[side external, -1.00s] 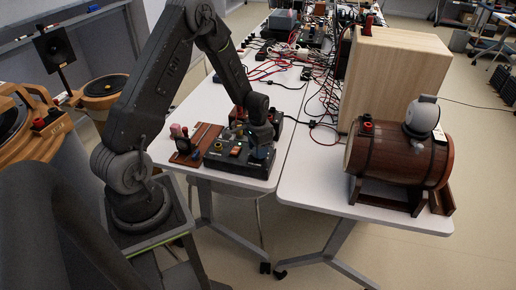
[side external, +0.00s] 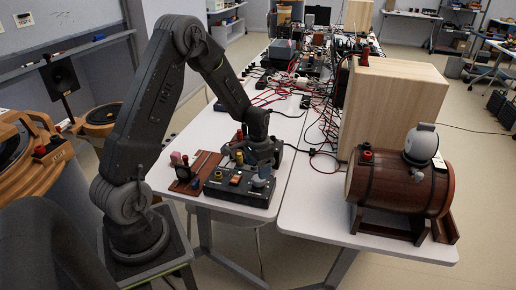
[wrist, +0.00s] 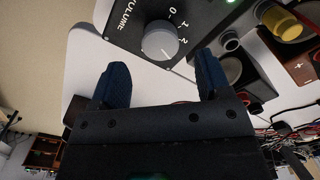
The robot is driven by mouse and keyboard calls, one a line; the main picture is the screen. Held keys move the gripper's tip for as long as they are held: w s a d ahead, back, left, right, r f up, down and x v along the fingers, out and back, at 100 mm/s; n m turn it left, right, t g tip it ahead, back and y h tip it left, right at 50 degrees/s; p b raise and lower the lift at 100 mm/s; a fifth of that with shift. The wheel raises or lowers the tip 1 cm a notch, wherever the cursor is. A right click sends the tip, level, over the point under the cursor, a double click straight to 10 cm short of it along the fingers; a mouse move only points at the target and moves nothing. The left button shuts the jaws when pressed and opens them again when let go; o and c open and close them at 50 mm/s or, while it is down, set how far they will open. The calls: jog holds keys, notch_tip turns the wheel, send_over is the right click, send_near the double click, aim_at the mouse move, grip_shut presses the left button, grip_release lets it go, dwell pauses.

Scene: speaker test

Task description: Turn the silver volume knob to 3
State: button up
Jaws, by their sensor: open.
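The silver volume knob (wrist: 160,40) is on a black control box (wrist: 125,14) with the word VOLUME and the numbers 0, 1 and 2 readable. A thin line on the knob appears to point toward the lower right, past the 2; no 3 is readable. My gripper (wrist: 161,80) is open, its two blue fingers wide apart and empty. The knob lies beyond the fingertips, about between them in the picture, with no contact visible. In the side external view, the control box (side external: 222,188) stands near the front table edge, and my gripper (side external: 264,158) is over its back right part.
A wooden board (side external: 203,165) with knobs and terminals lies left of the box. A barrel-shaped speaker (side external: 400,187) and large wooden box (side external: 392,105) stand right. Red and black cables (side external: 318,125) cover the back table. In the wrist view, a yellow knob (wrist: 281,22) is upper right.

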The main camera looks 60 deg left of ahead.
notch_tip(320, 180, up, 9)
dwell(0.3)
jog(key=shift+r, duration=0.15)
jog(key=s+d+r+t, duration=0.3)
jog(key=s+d+r, duration=0.3)
jog(key=d+r, duration=0.6)
jog(key=s+d+r+t, duration=0.2)
jog(key=s+d+r, duration=0.2)
jog(key=s+d, duration=0.3)
jog(key=shift+s+d+t, duration=0.25)
jog(key=shift+s+t, duration=0.05)
jog(key=shift+s, duration=1.8)
